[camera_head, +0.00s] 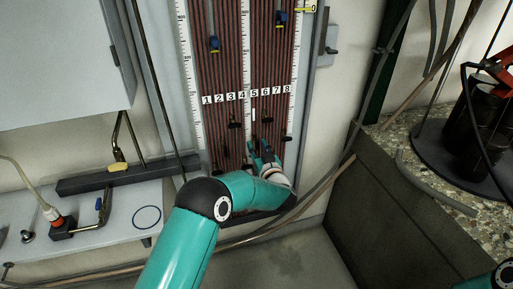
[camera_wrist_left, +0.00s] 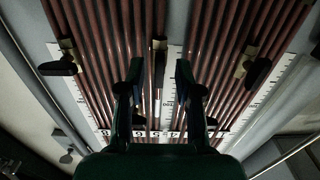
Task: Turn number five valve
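The gauge panel (camera_head: 222,60) has reddish-brown vertical tubes and number tags 1 to 8. The number five tag (camera_head: 254,93) sits right of centre in the row. Small dark valve handles, such as one below tag 3 (camera_head: 234,125), stand on the tubes beneath the tags. My left gripper (camera_head: 263,147) is at the lower panel, below tags 5 and 6. In the left wrist view its two dark fingers (camera_wrist_left: 160,72) are apart, with a small valve (camera_wrist_left: 159,45) seen in line with the gap. I cannot tell whether this is number five, or whether the fingers touch anything. My right gripper is out of view.
A white shelf (camera_head: 118,205) with fittings and a blue ring (camera_head: 147,217) is at the left, under a grey cabinet (camera_head: 60,60). A concrete block (camera_head: 385,215) stands at the right. A hose runs along the panel's lower right.

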